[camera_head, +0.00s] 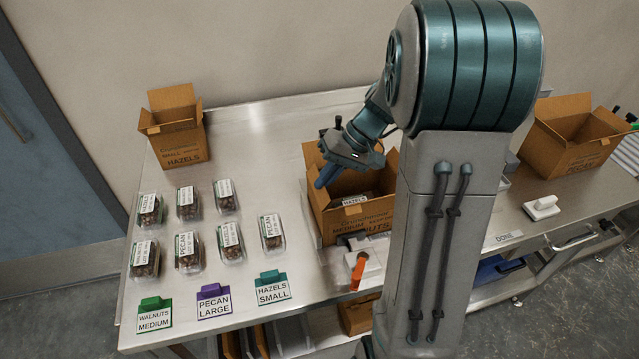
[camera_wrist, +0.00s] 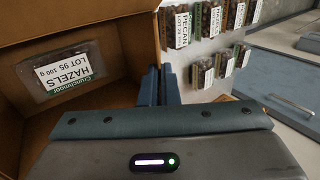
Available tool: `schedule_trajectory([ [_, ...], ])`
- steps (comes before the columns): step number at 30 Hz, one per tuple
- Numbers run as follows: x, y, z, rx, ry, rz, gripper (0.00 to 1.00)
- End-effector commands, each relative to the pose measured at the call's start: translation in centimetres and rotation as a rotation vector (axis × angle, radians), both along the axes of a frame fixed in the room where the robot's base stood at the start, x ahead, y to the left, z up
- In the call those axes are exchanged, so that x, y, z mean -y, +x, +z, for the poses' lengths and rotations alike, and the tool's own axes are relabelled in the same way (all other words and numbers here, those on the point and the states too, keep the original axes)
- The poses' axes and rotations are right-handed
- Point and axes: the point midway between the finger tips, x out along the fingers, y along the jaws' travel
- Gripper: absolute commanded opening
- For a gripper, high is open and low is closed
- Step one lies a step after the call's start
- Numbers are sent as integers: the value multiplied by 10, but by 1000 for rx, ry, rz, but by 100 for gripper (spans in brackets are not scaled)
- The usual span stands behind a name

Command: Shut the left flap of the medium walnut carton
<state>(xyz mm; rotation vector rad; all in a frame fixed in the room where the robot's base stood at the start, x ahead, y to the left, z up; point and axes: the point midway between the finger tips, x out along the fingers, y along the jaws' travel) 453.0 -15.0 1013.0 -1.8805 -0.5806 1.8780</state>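The medium walnut carton (camera_head: 365,219) is a brown cardboard box standing open on the bench, its printed front partly behind my arm. A brown flap (camera_head: 313,157) stands up at its back left. A clear tray labelled HAZELS (camera_head: 355,201) lies inside; it also shows in the wrist view (camera_wrist: 66,70). My gripper (camera_head: 323,180) points down at the carton's left side, its blue fingers over the left edge. In the wrist view the fingers (camera_wrist: 160,87) look together beside the carton's inner wall. The left flap is not clearly visible, and contact with it cannot be told.
Several nut trays (camera_head: 189,250) stand on the bench to the left, with label signs (camera_head: 214,305) in front. A small hazels carton (camera_head: 178,143) stands open at the back left. An orange-handled tool (camera_head: 359,270) is close in front of the walnut carton. Another open carton (camera_head: 567,145) stands right.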

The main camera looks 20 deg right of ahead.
Motion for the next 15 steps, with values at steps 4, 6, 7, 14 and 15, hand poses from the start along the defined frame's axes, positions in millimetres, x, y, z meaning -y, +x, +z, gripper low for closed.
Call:
schedule_trajectory([
  [4, 7, 0, -13, -2, 110, -7, 0],
  [6, 9, 0, -14, -2, 167, -6, 0],
  [7, 10, 0, -15, -2, 192, -4, 0],
  [14, 14, 0, -19, -3, 367, -2, 0],
  [15, 14, 0, -20, -1, 393, -2, 0],
])
